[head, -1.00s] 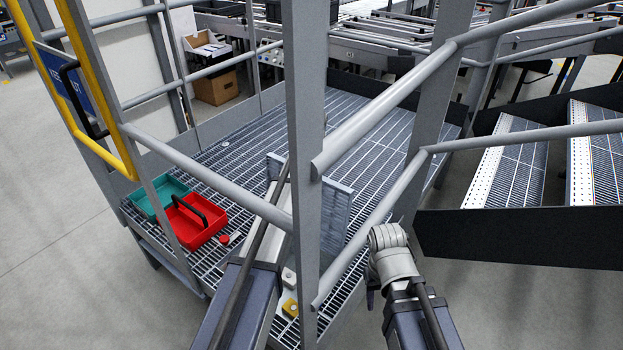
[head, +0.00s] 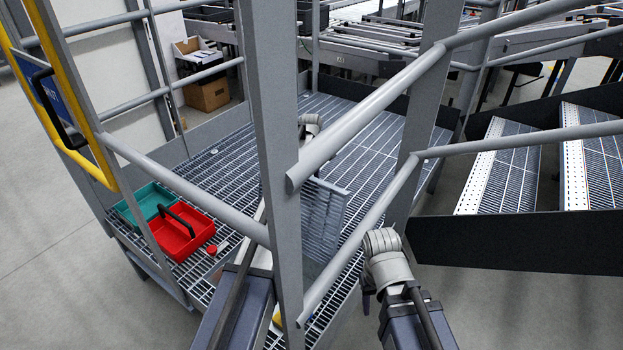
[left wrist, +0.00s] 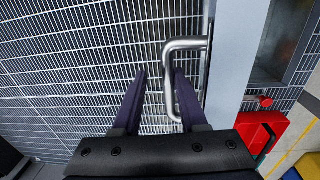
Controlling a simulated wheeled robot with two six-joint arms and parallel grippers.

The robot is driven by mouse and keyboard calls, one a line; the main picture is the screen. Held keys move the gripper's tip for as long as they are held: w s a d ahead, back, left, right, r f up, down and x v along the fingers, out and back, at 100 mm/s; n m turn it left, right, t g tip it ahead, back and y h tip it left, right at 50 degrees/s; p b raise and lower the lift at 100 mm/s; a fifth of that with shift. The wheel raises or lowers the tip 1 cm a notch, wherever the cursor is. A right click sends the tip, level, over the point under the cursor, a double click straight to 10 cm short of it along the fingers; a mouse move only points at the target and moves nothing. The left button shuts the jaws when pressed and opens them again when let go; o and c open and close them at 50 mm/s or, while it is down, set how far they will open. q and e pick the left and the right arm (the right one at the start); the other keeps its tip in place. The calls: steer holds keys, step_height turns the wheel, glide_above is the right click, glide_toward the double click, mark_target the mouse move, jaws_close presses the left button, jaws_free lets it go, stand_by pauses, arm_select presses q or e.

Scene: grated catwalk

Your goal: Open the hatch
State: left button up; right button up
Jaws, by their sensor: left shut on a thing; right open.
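The hatch (head: 325,212) is a grated metal panel standing tilted up from the catwalk floor, partly behind the grey post and handrail. In the left wrist view, a bent silver handle (left wrist: 185,44) runs beside the hatch's grey edge bar, with grating behind. My left gripper (left wrist: 162,78) has its dark fingers on either side of the handle's free length and is shut on it. In the head view, the left wrist shows beyond the post, but its fingers are hidden. My right gripper (head: 367,298) is open and empty, outside the handrail, pointing downward.
A red tool tray (head: 180,236) and a teal tray (head: 146,201) stand on the grating at left. A small red object (head: 211,249) lies beside them. A grey post (head: 275,150) and sloping handrails (head: 372,112) stand before the hatch. The far grating is clear.

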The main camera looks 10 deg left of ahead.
arm_select(q)
steer(key=shift+o, duration=1.4)
steer(key=shift+w+d+f, duration=0.1)
steer(key=shift+w, duration=0.15)
steer(key=shift+o, duration=0.2)
steer(key=shift+s, duration=0.1)
steer(key=shift+s, duration=0.1)
steer(key=r+p, duration=0.8)
steer(key=shift+s, duration=0.25)
steer(key=shift+f, duration=0.1)
steer(key=shift+a, duration=0.2)
